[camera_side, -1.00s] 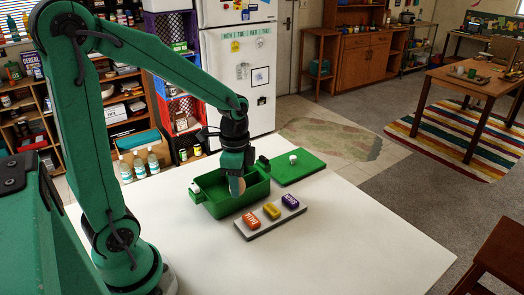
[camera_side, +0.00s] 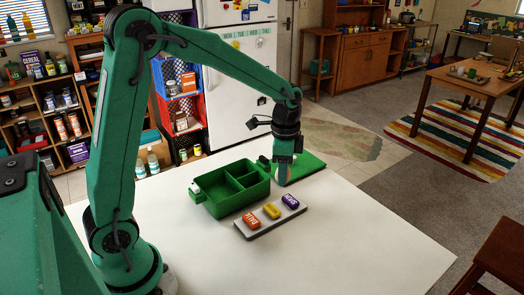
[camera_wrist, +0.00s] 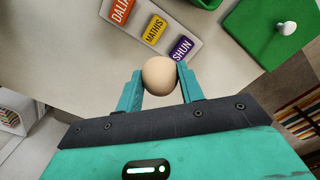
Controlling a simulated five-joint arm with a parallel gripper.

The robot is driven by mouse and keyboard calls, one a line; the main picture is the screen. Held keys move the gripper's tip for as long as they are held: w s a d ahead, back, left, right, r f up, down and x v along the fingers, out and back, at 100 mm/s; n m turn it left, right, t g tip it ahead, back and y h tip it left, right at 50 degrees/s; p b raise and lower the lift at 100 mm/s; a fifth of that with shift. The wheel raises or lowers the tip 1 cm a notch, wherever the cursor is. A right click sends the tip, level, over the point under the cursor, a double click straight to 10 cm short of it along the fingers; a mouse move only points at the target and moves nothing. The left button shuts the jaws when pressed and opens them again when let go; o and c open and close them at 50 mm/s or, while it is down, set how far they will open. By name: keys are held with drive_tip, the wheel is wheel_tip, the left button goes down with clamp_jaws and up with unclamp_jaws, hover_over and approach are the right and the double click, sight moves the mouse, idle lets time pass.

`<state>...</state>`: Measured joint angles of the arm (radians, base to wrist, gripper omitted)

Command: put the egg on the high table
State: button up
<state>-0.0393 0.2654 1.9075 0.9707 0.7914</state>
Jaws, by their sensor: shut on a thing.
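The egg (camera_wrist: 159,75) is pale brown and sits between the two fingers of my gripper (camera_wrist: 160,85) in the wrist view. The gripper is shut on it. In the side view my gripper (camera_side: 283,182) points down at the left edge of a flat green board (camera_side: 305,166), and the egg is hidden there by the fingers. I cannot tell how high it is above the surface. A brown wooden table (camera_side: 470,82) stands far off at the right on a striped rug; I cannot tell whether it is the high table.
A green divided box (camera_side: 228,208) stands left of my gripper on the white worktop (camera_side: 350,235). A grey tray (camera_side: 262,229) in front carries orange, yellow and purple name blocks. A white knob (camera_wrist: 286,28) is on the green board. The worktop's right part is clear.

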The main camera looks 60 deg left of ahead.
drive_tip(key=w+d+f, duration=0.1)
drive_tip(key=w+d, duration=0.9)
drive_tip(key=w, duration=0.2)
drive_tip(key=shift+w+d+f, duration=0.2)
drive_tip(key=shift+w+f, duration=0.05)
drive_tip(key=shift+f, duration=0.1)
hover_over(326, 193)
wheel_tip(326, 193, down, 7)
drive_tip(key=shift+w+f, duration=0.1)
drive_tip(key=shift+f, duration=1.95)
drive_tip(key=shift+f, duration=0.15)
drive_tip(key=o, duration=1)
